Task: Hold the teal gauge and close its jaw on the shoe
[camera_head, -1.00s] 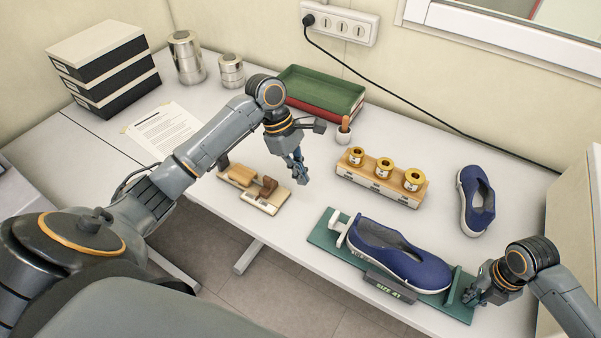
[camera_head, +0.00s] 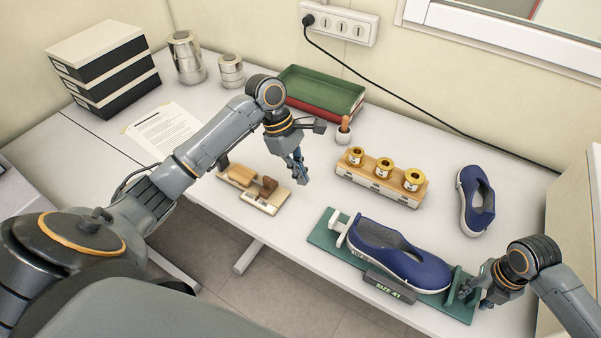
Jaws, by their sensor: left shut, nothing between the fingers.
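The teal gauge (camera_head: 319,233) lies on the table with a white upright jaw (camera_head: 340,228) at its left end and a teal upright plate (camera_head: 455,285) at its right end. A blue shoe (camera_head: 395,253) with a white sole lies on it between the two. The gauge's front display reads SIZE 41. My right gripper (camera_head: 473,294) is at the gauge's right end, beside the teal plate; its fingers are small and partly hidden, so I cannot tell if they grip it.
A second blue shoe (camera_head: 477,200) lies at the right. A wooden block with gold weights (camera_head: 380,178) is behind the gauge. A wooden fixture (camera_head: 253,188) lies below my left arm. Green and red trays (camera_head: 320,90) and a small pot (camera_head: 343,133) stand at the back.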

